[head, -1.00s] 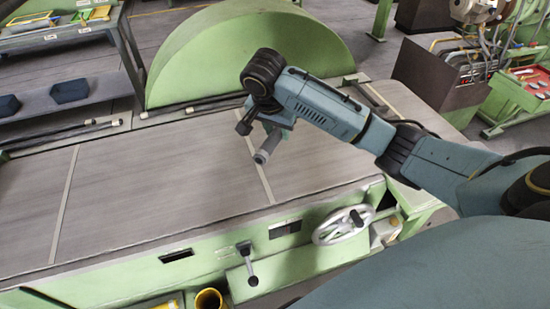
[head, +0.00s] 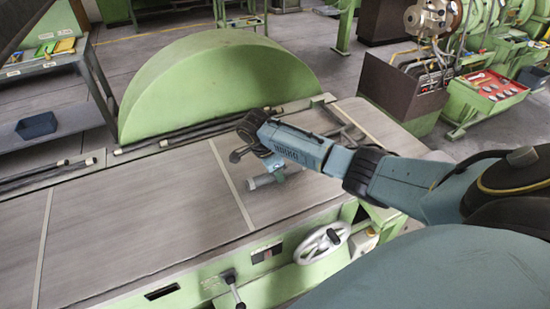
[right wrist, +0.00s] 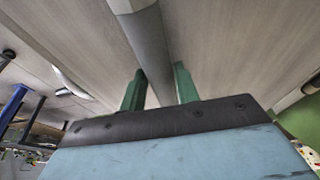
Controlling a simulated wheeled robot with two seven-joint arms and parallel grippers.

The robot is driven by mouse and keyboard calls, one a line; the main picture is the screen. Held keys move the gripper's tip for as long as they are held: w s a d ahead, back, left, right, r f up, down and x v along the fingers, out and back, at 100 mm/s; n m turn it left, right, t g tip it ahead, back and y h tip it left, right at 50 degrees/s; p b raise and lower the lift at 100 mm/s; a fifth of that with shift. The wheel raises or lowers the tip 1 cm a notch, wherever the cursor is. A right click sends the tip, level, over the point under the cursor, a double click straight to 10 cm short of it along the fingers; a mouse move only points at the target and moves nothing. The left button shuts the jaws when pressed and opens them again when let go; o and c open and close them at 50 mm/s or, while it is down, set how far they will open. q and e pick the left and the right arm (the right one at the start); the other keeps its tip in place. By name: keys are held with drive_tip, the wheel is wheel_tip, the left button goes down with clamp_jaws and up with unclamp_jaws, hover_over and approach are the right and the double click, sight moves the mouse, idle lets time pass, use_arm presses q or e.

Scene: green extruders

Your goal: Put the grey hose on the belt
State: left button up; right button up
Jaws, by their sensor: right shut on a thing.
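The grey hose (head: 264,181) is a short grey cylinder in the head view, and it also shows in the right wrist view (right wrist: 150,45). My right gripper (head: 277,174) is shut on it; in the right wrist view the hose runs between its two green fingers (right wrist: 160,70). The belt (head: 140,215) is a wide, flat grey surface crossed by pale strips. The hose is low over the belt, just right of a pale strip; I cannot tell if it touches. My wrist hides part of the hose's far end. My left gripper is out of view.
A green half-round guard (head: 215,85) stands along the belt's far side, with dark rods at its foot. A handwheel (head: 322,243) and a lever (head: 232,282) are on the green front panel. The belt's left part is clear.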

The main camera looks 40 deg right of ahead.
drive_tip(key=shift+f, duration=0.55)
drive_tip(key=o, duration=1.1)
drive_tip(key=shift+f, duration=0.15)
drive_tip(key=shift+o, duration=0.2)
drive_tip(key=s+v, duration=0.1)
drive_tip(key=v, duration=1.1)
drive_tip(key=shift+w+p, duration=0.3)
drive_tip(key=shift+w, duration=0.25)
drive_tip(key=shift+a, duration=0.1)
